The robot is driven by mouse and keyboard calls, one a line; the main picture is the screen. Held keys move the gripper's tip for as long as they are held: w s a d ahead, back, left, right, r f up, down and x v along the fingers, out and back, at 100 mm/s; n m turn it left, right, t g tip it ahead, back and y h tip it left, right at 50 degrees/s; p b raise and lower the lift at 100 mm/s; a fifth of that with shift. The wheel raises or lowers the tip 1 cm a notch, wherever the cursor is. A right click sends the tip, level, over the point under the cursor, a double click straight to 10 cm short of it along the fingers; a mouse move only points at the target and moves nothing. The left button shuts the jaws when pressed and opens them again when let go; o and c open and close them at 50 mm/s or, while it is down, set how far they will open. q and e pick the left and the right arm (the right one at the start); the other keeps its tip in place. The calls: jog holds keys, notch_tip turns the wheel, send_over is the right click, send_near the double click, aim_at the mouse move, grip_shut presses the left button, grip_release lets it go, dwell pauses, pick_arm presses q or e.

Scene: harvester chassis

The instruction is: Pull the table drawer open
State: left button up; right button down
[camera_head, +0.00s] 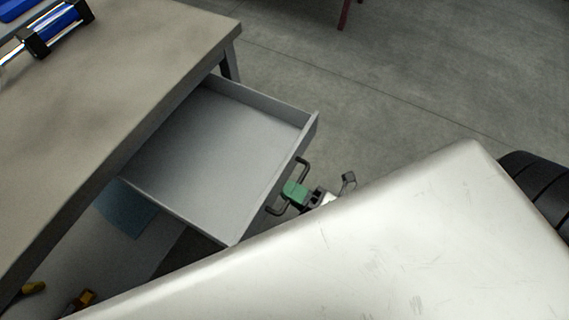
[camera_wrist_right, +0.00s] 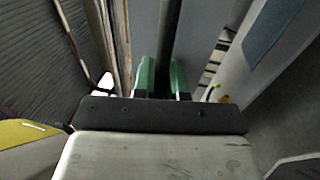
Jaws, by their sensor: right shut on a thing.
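The table drawer (camera_head: 215,150) is grey and stands pulled out from under the table top (camera_head: 120,90); its inside looks empty. Its dark bar handle (camera_head: 302,170) is on the front panel. My right gripper (camera_head: 294,191), with green fingertips, is shut on the handle. In the right wrist view the two green fingers of my right gripper (camera_wrist_right: 161,78) stand on either side of a dark vertical bar. My left gripper is not in view.
A blue and silver cylinder part (camera_head: 45,32) lies on the table top at the upper left. Yellow items (camera_head: 80,300) sit low under the table. A black tyre (camera_head: 540,185) shows at the right edge. Bare floor (camera_head: 420,70) lies beyond the drawer.

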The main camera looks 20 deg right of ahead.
jog(key=c, duration=1.2)
grip_release()
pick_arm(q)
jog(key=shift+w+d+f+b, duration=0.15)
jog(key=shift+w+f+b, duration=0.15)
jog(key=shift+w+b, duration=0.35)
pick_arm(e)
jog(key=v, duration=1)
jog(key=shift+s+d, duration=0.25)
jog(key=shift+d, duration=0.05)
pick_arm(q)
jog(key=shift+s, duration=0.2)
pick_arm(e)
jog(key=shift+f, duration=0.15)
